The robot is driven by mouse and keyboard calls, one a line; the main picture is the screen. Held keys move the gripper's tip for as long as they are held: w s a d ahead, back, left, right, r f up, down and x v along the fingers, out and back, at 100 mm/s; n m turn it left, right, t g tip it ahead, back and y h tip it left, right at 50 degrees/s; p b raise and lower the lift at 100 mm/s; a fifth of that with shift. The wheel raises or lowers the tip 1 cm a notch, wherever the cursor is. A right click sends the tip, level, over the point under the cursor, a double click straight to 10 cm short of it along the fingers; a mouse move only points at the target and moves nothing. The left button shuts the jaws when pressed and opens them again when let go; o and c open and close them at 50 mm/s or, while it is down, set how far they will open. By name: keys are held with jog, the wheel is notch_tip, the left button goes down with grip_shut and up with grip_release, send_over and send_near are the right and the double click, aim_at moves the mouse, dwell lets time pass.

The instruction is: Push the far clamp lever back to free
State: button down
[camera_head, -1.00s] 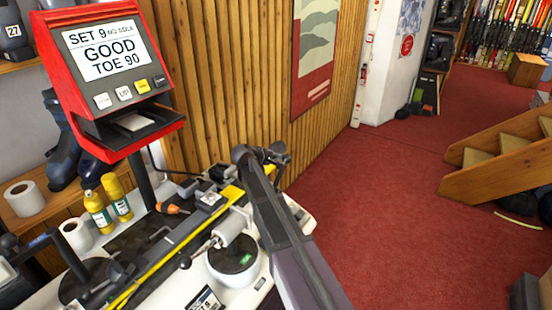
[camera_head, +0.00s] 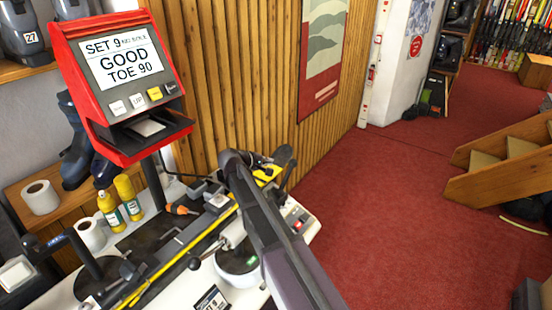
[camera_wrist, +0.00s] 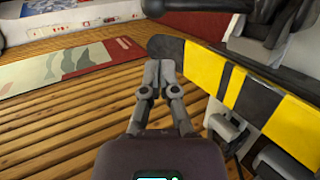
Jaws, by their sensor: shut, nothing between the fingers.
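The far clamp lever is a dark arm with a round knob (camera_wrist: 154,8) at the top of the wrist view. The clamped ski (camera_wrist: 245,90) is black and yellow and crosses the right of the wrist view.
The near clamp with its dark lever (camera_head: 75,250) stands at the lower left. A red display stand (camera_head: 120,80) reads "GOOD TOE 90". Yellow bottles (camera_head: 128,195) and a white roll (camera_head: 90,234) stand beside the ski. A slatted wood wall (camera_head: 225,85) rises behind; red floor lies open to the right.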

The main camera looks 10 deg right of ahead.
jog(key=p+v, duration=0.1)
jog(key=v, duration=0.3)
jog(key=shift+s+a+r, duration=0.15)
jog(key=shift+s+a, duration=0.15)
jog(key=s+d+f+m+g+y, duration=0.2)
jog(key=s+d+f, duration=0.2)
jog(key=s, duration=0.3)
jog(key=s+d+f+m+g+y, duration=0.2)
jog(key=s+d+f, duration=0.15)
jog(key=s, duration=0.35)
jog(key=s+f+m+g+y, duration=0.2)
jog(key=s+y, duration=0.4)
jog(key=s, duration=0.7)
jog(key=shift+m+g, duration=0.4)
jog(key=shift+m, duration=0.5)
jog(key=shift+a+f, duration=0.1)
